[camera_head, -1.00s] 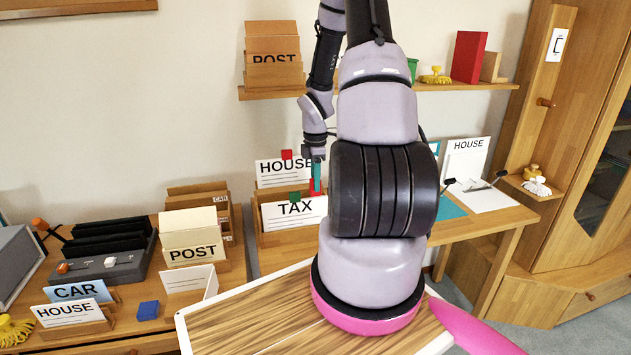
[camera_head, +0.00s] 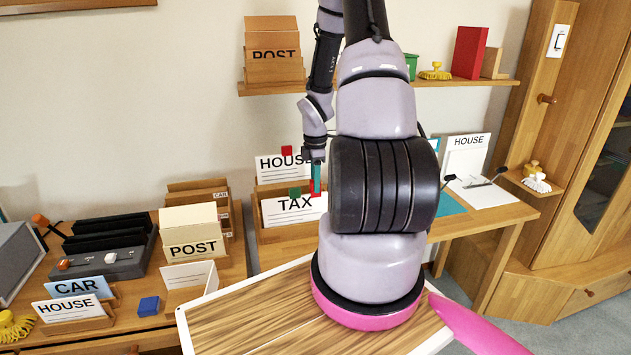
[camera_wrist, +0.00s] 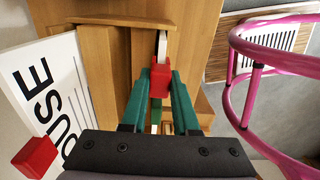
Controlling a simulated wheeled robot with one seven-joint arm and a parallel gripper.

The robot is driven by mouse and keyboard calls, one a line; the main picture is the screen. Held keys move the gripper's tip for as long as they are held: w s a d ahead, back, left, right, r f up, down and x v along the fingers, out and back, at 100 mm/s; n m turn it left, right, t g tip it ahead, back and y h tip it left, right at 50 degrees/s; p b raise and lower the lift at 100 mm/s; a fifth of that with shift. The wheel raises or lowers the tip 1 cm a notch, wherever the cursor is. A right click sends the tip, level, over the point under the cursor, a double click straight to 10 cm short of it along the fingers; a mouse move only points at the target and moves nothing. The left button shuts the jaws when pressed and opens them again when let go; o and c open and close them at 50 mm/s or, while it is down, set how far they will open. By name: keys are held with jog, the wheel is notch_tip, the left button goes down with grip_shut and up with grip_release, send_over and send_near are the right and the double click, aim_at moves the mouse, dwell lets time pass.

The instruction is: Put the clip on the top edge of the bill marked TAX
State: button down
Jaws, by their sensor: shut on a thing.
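The bill marked TAX (camera_head: 280,215) stands upright in a wooden holder in the head view. A green clip (camera_head: 295,191) sits at its top edge. My gripper (camera_head: 316,186) has teal fingers and is at the right part of that top edge. It is shut on a red clip (camera_wrist: 160,80), seen between the fingertips in the wrist view. A thin white edge (camera_wrist: 162,46) shows just beyond the clip. I cannot tell whether the clip is seated on the bill. My arm hides the bill's right side.
A HOUSE bill (camera_head: 270,170) with its own red clip (camera_head: 287,150) stands behind TAX; it also shows in the wrist view (camera_wrist: 40,85). A POST box (camera_head: 193,235) stands to the left. A shelf (camera_head: 440,84) runs above the desk.

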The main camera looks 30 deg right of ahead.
jog(key=shift+f, duration=0.8)
jog(key=shift+c, duration=0.6)
grip_release()
jog(key=shift+r, duration=4.05)
